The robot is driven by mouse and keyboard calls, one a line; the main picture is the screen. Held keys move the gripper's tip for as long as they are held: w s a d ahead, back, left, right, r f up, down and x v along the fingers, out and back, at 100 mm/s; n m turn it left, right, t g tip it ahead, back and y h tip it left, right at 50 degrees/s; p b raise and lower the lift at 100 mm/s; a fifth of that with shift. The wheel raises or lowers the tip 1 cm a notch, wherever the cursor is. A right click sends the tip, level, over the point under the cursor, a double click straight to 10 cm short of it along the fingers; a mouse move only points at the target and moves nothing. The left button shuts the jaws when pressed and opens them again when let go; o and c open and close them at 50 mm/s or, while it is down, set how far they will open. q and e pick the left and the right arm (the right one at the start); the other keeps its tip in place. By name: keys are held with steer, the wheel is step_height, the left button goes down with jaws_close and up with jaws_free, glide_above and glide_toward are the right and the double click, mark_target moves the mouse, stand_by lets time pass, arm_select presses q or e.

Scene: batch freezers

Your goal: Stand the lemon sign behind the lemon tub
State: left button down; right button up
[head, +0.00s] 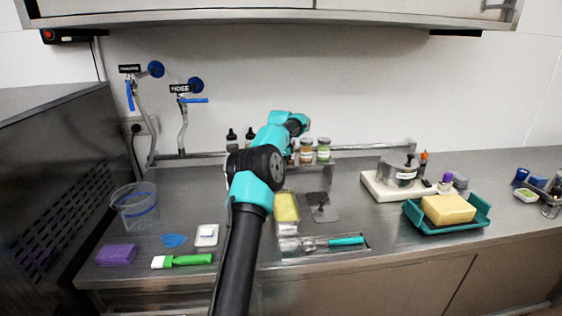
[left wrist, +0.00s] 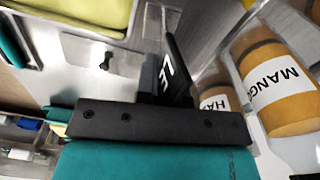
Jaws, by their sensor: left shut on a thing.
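The lemon sign (left wrist: 179,72) is a thin black plate with white letters, of which "LE" shows in the left wrist view. My left gripper (left wrist: 158,76) is shut on it, and the sign is edge-on and tilted in that picture. In the head view my arm hides the sign and the fingertips. A metal tub with yellow content, which looks like the lemon tub (head: 286,208), sits on the counter just right of my arm. Its yellow content also shows at the upper left of the left wrist view (left wrist: 75,10). My right gripper is not in view.
Jars (head: 323,150) stand along the back rail, close to my gripper; one label reads MANGO (left wrist: 282,88). A grey plate (head: 322,213) lies right of the tub. A teal-handled tool (head: 345,241) lies in front. A teal tray (head: 478,217) holds a yellow block.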

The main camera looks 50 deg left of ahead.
arm_select(q)
steer(key=shift+f, duration=3.9)
steer(key=c, duration=0.6)
jaws_free()
steer(key=shift+r, duration=4.5)
